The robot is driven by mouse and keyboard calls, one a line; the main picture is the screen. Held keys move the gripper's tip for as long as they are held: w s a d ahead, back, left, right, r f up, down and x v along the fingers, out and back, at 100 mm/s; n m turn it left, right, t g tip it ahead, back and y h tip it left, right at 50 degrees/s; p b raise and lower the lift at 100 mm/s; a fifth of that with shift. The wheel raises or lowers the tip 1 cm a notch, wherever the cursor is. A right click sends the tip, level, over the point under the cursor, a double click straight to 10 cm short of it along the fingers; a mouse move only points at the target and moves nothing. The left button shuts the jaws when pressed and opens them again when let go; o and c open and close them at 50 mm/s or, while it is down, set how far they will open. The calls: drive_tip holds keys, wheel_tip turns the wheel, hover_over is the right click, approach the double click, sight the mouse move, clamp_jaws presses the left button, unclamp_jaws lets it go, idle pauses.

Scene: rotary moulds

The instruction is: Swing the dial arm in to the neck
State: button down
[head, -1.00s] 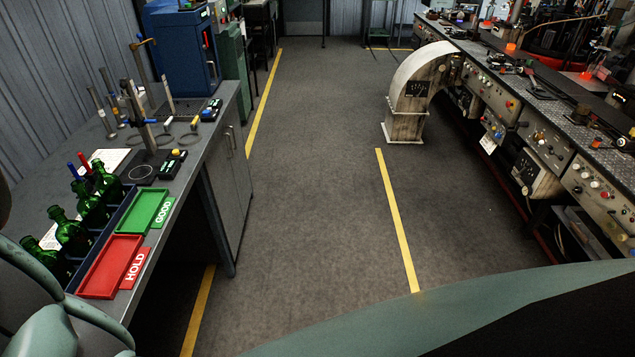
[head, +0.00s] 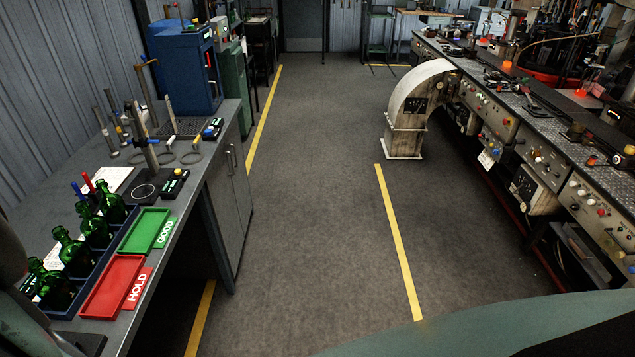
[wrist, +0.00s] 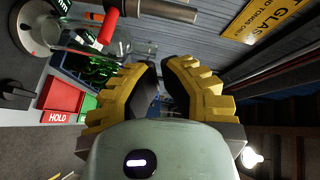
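On the left bench (head: 55,185), a gauge stand with an upright metal post (head: 149,150) stands behind the green tray; a ring mark shows on its base. More slim posts and a stand with a blue-topped part stand behind it. I cannot tell for sure which part is the dial arm. Green bottles (head: 75,250) stand in a blue crate at the bench front; no neck is clearly under a dial. In the wrist view, my gripper (wrist: 160,82) has its yellow ridged fingers apart, with nothing seen between them. The bottles (wrist: 97,72) show beyond its left finger.
A red HOLD tray (head: 112,287) and a green GOOD tray (head: 146,230) lie at the bench's front edge. A blue cabinet (head: 180,65) stands behind. A white duct (head: 408,110) and a long machine console (head: 545,155) line the right. The floor between is clear.

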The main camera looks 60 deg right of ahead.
drive_tip(key=shift+w+a+f+p, duration=0.25)
drive_tip(key=shift+w+a+p, duration=0.2)
drive_tip(key=shift+a, duration=0.15)
drive_tip(key=shift+w+a+f+p, duration=0.3)
drive_tip(key=shift+w+a+p, duration=0.1)
drive_tip(key=shift+a, duration=0.2)
drive_tip(key=shift+w+a+f+p, duration=0.25)
drive_tip(key=shift+w+a+p, duration=0.15)
drive_tip(key=shift+a, duration=0.2)
